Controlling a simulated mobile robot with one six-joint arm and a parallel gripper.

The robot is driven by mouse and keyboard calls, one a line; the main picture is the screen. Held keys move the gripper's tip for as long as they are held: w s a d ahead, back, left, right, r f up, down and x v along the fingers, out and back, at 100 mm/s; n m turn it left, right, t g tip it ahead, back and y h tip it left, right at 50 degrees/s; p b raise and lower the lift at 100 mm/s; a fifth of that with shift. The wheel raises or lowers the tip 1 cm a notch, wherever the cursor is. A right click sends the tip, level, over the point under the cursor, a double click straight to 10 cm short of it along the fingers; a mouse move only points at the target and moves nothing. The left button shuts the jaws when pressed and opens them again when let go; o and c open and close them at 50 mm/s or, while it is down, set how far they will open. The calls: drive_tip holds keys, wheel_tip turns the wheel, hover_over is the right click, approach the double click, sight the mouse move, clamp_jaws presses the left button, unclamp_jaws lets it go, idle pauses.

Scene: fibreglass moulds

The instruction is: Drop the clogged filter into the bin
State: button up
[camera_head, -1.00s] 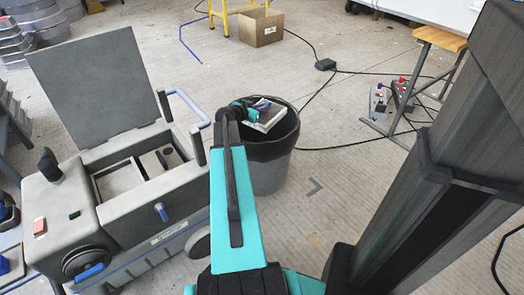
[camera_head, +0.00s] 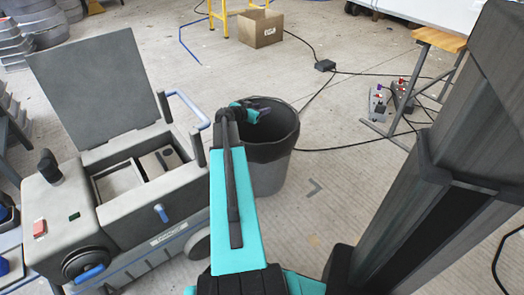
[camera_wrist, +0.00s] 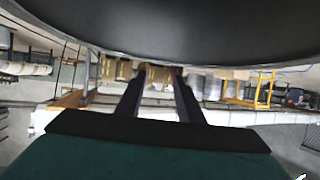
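The bin (camera_head: 270,172) is a grey round bin with a dark rim and liner, standing on the floor beyond my arm. My gripper (camera_head: 264,108) is over the bin's mouth. In the wrist view its two dark fingers (camera_wrist: 158,75) are apart with nothing between them. The clogged filter is not visible in either current view. The lower inside of the bin is hidden by its wall and my gripper. A dark curved surface fills the top of the wrist view.
A grey wheeled machine (camera_head: 130,222) with its lid (camera_head: 90,88) raised stands left of the bin. A cardboard box (camera_head: 260,30) sits behind on the floor. Cables cross the floor at right, near a wooden-topped stand (camera_head: 440,38). The floor right of the bin is mostly clear.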

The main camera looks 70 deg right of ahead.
wheel_tip(320, 180, up, 30)
drive_tip(key=s+p, duration=0.1)
drive_tip(key=p, duration=2.5)
drive_tip(key=shift+s, duration=0.4)
idle(0.8)
